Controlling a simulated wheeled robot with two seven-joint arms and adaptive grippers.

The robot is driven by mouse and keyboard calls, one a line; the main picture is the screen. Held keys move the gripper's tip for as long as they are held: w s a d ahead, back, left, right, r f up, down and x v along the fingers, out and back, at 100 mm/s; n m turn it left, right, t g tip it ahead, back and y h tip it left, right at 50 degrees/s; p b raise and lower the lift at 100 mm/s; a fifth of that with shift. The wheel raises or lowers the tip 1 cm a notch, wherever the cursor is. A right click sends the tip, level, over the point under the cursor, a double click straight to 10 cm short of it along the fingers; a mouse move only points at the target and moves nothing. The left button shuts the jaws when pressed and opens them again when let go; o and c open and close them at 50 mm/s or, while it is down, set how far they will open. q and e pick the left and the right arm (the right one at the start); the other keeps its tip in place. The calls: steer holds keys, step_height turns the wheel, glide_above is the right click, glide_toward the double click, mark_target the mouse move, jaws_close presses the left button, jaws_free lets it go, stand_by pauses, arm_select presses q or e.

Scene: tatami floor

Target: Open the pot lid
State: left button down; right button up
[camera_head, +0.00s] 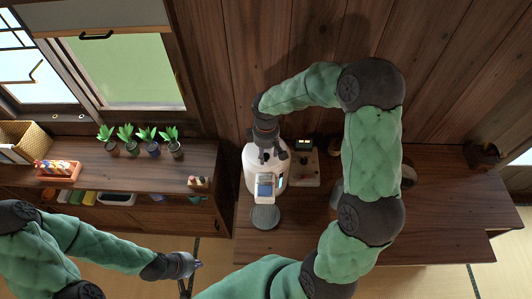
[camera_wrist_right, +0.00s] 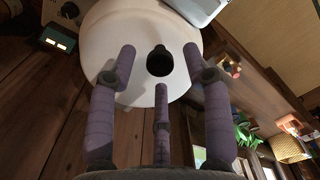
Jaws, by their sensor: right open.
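A white pot (camera_head: 253,182) with a blue-grey panel stands on the wooden table against the wall. My right gripper (camera_head: 267,155) is above its top, reaching down from the wall side. In the right wrist view, the pot's white top (camera_wrist_right: 125,35) carries a small round black part (camera_wrist_right: 159,61). The three purple fingers of my right gripper (camera_wrist_right: 160,72) are spread open around that part. I cannot tell whether any finger touches the top. My left gripper (camera_head: 190,277) is low at the bottom of the head view, away from the pot, with its fingers apart and empty.
A round grey disc (camera_head: 265,217) lies in front of the pot. A small device with a lit display (camera_head: 304,146) stands to its right. The left cabinet (camera_head: 95,165) holds several potted plants and an orange rack (camera_head: 58,169). My right arm covers much of the table.

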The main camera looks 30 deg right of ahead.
steer(key=shift+w+f, duration=0.1)
steer(key=shift+f, duration=0.35)
steer(key=shift+c, duration=0.3)
jaws_close()
steer(key=shift+r, duration=0.1)
